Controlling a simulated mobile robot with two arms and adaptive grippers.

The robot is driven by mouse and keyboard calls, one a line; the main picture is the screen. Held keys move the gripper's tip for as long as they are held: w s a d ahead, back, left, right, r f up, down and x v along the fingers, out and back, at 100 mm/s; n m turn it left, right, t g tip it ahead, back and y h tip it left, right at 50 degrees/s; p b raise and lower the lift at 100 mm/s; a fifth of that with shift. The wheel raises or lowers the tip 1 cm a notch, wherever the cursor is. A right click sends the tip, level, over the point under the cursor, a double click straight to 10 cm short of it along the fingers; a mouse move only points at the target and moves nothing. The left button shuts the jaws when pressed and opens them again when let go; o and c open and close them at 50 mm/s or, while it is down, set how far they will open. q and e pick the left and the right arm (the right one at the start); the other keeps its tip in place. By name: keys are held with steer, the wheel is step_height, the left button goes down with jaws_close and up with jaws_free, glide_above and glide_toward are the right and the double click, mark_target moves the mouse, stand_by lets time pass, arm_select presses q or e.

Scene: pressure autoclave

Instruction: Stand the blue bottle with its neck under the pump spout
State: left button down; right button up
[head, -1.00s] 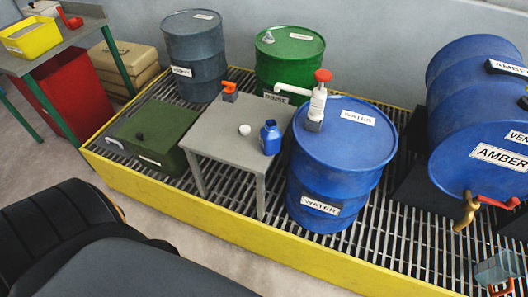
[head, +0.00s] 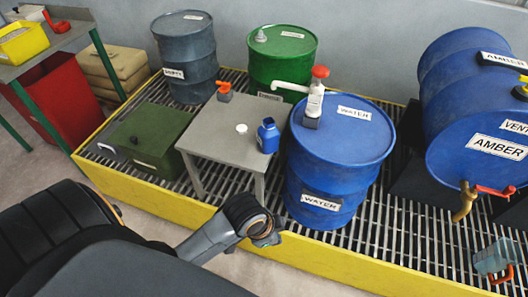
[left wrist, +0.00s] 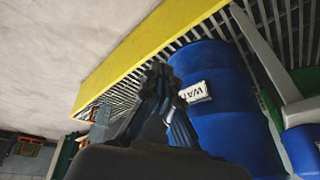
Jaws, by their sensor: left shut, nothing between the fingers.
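The blue bottle (head: 268,137) stands upright on the small grey table (head: 212,143), near its right edge. A white cap (head: 241,128) lies to its left. The white pump (head: 315,99) with a red knob stands on the upright blue WATER drum (head: 352,142). Its spout (head: 289,85) points left, over the table side. In the picture the bottle is below the spout tip; I cannot tell whether they line up. My left gripper (head: 267,238) is shut and empty, low in front of the table and drum. It also shows in the left wrist view (left wrist: 158,78). My right gripper is out of view.
A green box (head: 145,140) sits left of the table, with grey (head: 184,58) and green (head: 282,58) drums behind. An orange-red item (head: 224,92) is at the table's back corner. The AMBER drum (head: 468,95) lies at right. The yellow rim (head: 130,195) runs along the front.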

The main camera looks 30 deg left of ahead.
arm_select(q)
steer(key=w+r+m, duration=0.4)
steer(key=w+m, duration=0.1)
steer(key=m, duration=0.3)
step_height(320, 180, up, 11)
steer(key=m+g+y, duration=0.2)
steer(key=m+g, duration=0.1)
steer(key=m, duration=1.1)
glide_above(261, 170)
step_height(261, 170, down, 10)
steer(key=shift+f, duration=0.1)
steer(key=shift+w+a+r, duration=0.15)
steer(key=shift+w+a, duration=0.05)
steer(key=shift+w, duration=0.4)
steer(key=shift+w+a+r, duration=0.1)
steer(key=shift+w+a, duration=0.1)
steer(key=shift+w, duration=0.4)
steer(key=shift+w+a, duration=0.3)
steer(key=shift+w, duration=0.35)
steer(key=shift+r, duration=0.1)
